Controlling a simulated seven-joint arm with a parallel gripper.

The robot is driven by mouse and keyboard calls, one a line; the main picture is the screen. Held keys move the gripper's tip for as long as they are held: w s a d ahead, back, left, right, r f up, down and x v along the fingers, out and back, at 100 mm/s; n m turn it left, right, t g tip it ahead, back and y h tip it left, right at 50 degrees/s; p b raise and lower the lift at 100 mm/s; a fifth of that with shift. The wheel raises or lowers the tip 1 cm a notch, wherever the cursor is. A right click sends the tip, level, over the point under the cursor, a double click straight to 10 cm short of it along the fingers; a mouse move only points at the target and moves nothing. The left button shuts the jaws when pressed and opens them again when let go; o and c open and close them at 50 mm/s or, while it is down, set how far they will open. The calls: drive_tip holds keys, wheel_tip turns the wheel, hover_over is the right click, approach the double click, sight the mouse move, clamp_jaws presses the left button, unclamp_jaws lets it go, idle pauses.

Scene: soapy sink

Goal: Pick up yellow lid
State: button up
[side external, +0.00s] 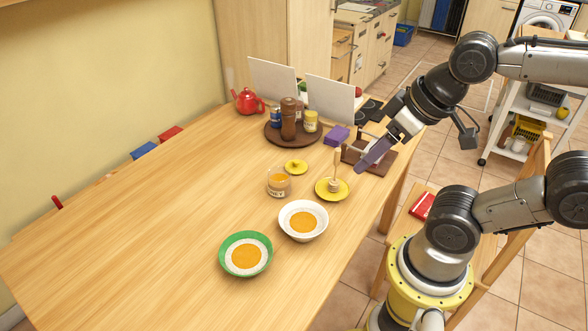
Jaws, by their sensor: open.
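The yellow lid (296,167), a small round lid with a knob on top, lies on the wooden table just behind and right of the glass honey jar (279,183). A yellow saucer (341,196) with a wooden honey dipper (335,180) stands in front and to the right of the lid. My gripper (355,157) is open, above the table's right side, to the right of the lid and apart from it. Nothing shows between its fingers. The arm comes in from the right.
A white bowl (321,232) and a green-rimmed bowl (230,263) stand in front. Behind are a round brown tray (273,139) with a pepper mill (288,120) and jars, a purple sponge (337,135), and a red teapot (246,101). The table's left side is largely clear.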

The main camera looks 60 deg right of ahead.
drive_tip(key=w+d+r+m, duration=0.2)
drive_tip(key=w+r+m, duration=0.6)
drive_tip(key=w+m, duration=0.3)
drive_tip(key=m+g, duration=0.6)
drive_tip(key=m, duration=0.4)
hover_over(296, 161)
wheel_tip(296, 161, down, 25)
drive_tip(key=f, duration=0.6)
drive_tip(key=shift+s+a+f, duration=0.1)
drive_tip(key=shift+s+f, duration=0.1)
drive_tip(key=shift+f, duration=0.1)
drive_tip(key=shift+w+d+f, duration=0.1)
drive_tip(key=shift+d+f, duration=0.05)
drive_tip(key=shift+f, duration=1.45)
drive_tip(key=shift+w+d+f, duration=0.1)
drive_tip(key=shift+f, duration=1.45)
drive_tip(key=shift+c, duration=0.2)
